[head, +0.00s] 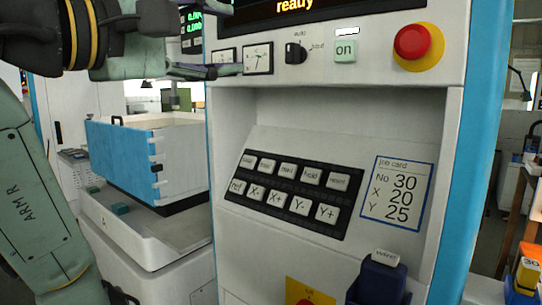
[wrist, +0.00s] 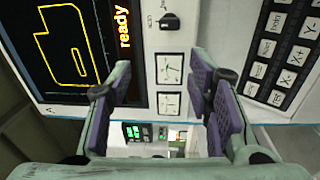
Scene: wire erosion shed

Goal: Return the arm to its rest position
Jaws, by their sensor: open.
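My arm (head: 40,205) enters from the left in the head view, its green links bent upward to the top left corner. My gripper (head: 228,38) is in front of the upper left part of the white machine panel (head: 375,60), near two small dials (head: 257,58). In the wrist view my gripper (wrist: 160,72) is open, its purple-padded fingers spread apart with nothing between them. The dials (wrist: 170,85) show between the fingers on the panel behind. Whether the fingers touch the panel cannot be told.
The panel has a screen (wrist: 70,50) reading "ready", a knob (head: 295,52), a green "on" button (head: 345,50) and a red stop button (head: 415,42). A keypad (head: 290,190) and job card (head: 398,193) sit in the recess below. A blue-sided tank (head: 125,160) stands at left.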

